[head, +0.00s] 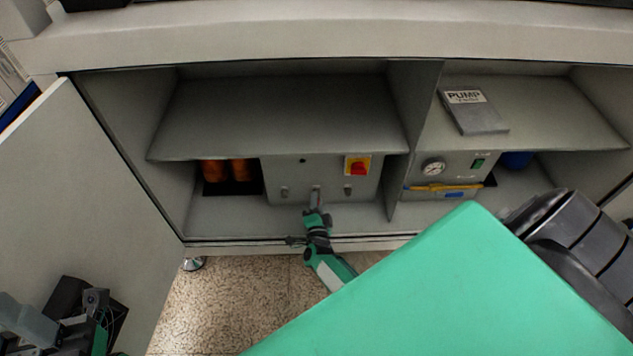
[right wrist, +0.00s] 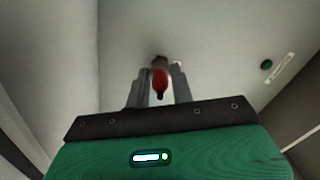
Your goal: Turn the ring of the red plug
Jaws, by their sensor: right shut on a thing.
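The red plug (right wrist: 160,82) shows in the right wrist view, sticking out of a pale panel between my two fingers. My right gripper (right wrist: 161,86) is shut on it, one finger on each side. In the head view my right gripper (head: 316,198) reaches into the low cabinet, at the bottom middle of a grey box (head: 285,172). It hides the plug there, and the ring cannot be made out apart from the plug. My left gripper (head: 92,308) is at the lower left, near the open door, and its jaws are unclear.
The box has a red and yellow switch (head: 358,167) and small fittings beside my right gripper. Orange cylinders (head: 230,171) stand left of it. A divider (head: 401,180) separates it from a gauge panel (head: 450,170). A shelf (head: 280,120) lies above. The door (head: 75,185) stands open at left.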

